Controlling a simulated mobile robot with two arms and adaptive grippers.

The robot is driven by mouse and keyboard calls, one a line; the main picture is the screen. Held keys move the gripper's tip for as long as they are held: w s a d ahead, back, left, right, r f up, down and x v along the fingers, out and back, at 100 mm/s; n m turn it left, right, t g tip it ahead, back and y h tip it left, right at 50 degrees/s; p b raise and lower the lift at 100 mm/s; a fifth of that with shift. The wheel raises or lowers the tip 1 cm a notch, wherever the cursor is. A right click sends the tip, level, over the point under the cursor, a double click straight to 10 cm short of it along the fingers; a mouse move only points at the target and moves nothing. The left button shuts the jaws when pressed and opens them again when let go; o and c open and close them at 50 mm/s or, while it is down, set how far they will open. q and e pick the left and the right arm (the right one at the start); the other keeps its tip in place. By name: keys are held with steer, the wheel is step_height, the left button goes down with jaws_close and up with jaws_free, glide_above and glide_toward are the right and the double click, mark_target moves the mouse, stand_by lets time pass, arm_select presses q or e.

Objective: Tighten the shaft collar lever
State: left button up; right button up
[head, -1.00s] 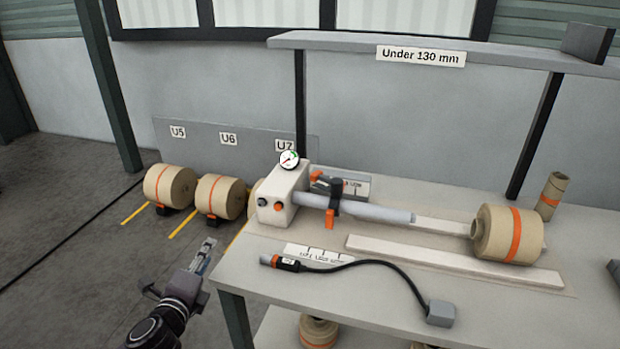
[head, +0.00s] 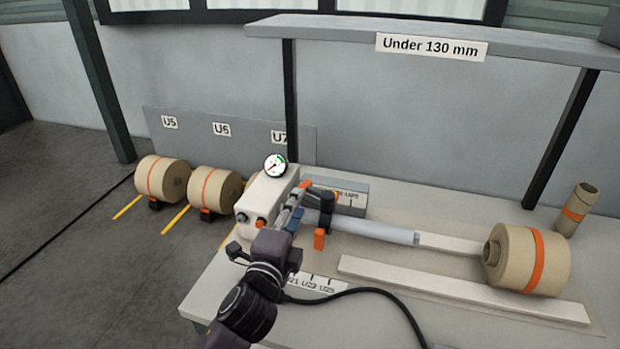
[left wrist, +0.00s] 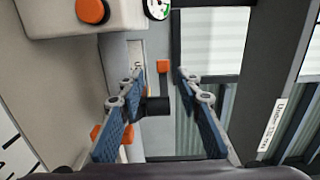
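The black shaft collar (head: 328,204) sits around the grey shaft (head: 375,230), near the white housing (head: 262,198). An orange piece (head: 319,239) hangs at its front, and an orange-tipped lever (head: 306,185) shows at its upper left. My left gripper (head: 299,196) reaches over the table in front of the housing, its tips beside the collar. In the left wrist view its blue-padded fingers (left wrist: 159,86) are apart. The collar (left wrist: 155,106) and an orange tip (left wrist: 163,67) appear between them, with no visible contact. My right gripper is not in view.
A gauge (head: 275,165) tops the housing. A kraft roll (head: 530,260) sits at the shaft's right end, with a small upright tube (head: 577,209) behind. A black cable (head: 385,293) crosses the table front. A shelf (head: 345,37) spans above. Several rolls stand on the floor at left.

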mark_target(305, 187)
arm_select(q)
steer(key=x, duration=0.6)
steer(key=shift+r, duration=0.2)
steer(key=shift+w+d, duration=0.15)
steer(key=shift+w, duration=0.4)
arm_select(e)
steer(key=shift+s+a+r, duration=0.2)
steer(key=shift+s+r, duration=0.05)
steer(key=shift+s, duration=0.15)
arm_select(q)
steer(key=c, duration=0.8)
jaws_close()
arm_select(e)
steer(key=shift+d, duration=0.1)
